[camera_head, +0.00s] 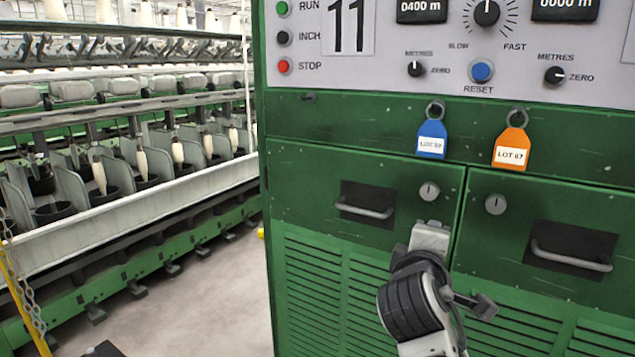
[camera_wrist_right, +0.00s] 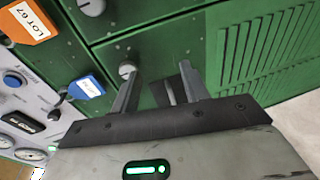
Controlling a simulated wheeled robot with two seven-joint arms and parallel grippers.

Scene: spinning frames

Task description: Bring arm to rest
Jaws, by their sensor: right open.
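My right gripper (camera_wrist_right: 162,75) is open in the right wrist view, its two dark fingers apart and pointing toward the green cabinet front. Nothing shows held between them. The left door's dark recess with its handle (camera_wrist_right: 168,90) shows behind the fingers, partly hidden. I cannot tell whether a finger touches the door. In the head view my right arm rises from the bottom, in front of the lower doors; its fingertips are not clear there. My left arm and gripper are not in view.
The cabinet's left handle (camera_head: 365,208) and right handle (camera_head: 571,256) stick out. A blue tag (camera_head: 431,139) and an orange tag (camera_head: 511,149) hang above. The control panel (camera_head: 420,70) is higher. A spinning frame (camera_head: 120,215) stands left, with clear floor (camera_head: 220,290) between.

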